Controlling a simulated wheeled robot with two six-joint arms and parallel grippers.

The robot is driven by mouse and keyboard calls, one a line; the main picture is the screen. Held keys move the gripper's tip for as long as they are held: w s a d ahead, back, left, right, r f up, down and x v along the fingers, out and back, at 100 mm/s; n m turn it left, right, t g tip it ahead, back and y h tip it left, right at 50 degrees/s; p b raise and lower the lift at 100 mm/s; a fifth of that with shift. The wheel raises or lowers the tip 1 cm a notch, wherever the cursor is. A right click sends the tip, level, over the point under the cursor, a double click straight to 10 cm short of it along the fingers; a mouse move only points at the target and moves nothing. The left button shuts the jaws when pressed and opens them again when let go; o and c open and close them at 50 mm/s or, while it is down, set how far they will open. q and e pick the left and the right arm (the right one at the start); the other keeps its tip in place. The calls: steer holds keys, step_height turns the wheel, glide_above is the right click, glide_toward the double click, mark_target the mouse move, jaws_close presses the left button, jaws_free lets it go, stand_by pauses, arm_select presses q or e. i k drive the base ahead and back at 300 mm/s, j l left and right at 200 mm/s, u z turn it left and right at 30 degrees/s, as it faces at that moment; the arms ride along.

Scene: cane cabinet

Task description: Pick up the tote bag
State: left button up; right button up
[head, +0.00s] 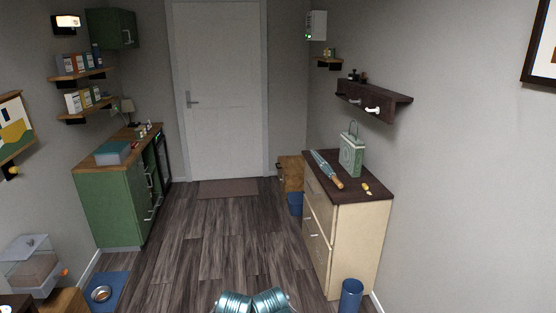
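The tote bag (351,160) is pale green with a light pattern on its front and a looped handle standing up on top. It stands upright on the dark top of the cream cabinet (350,240) on the right. A folded umbrella (327,169) with a wooden handle lies just left of the bag. Small yellow items (366,188) lie in front of it. Neither of my grippers shows in the head view; only metallic parts, seemingly mine, show at the bottom edge, far from the bag.
A dark wall shelf (374,98) with a white hook hangs above the cabinet. A blue bin (351,296) stands at the cabinet's near corner. A green cabinet (110,205) is on the left.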

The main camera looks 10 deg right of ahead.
mark_target(352, 151)
steer(key=i, duration=1.85)
steer(key=i+z, duration=0.2)
steer(key=i, duration=0.25)
steer(key=i+j+z, duration=0.25)
steer(key=i, duration=0.2)
steer(key=i+z, duration=0.2)
steer(key=i, duration=0.25)
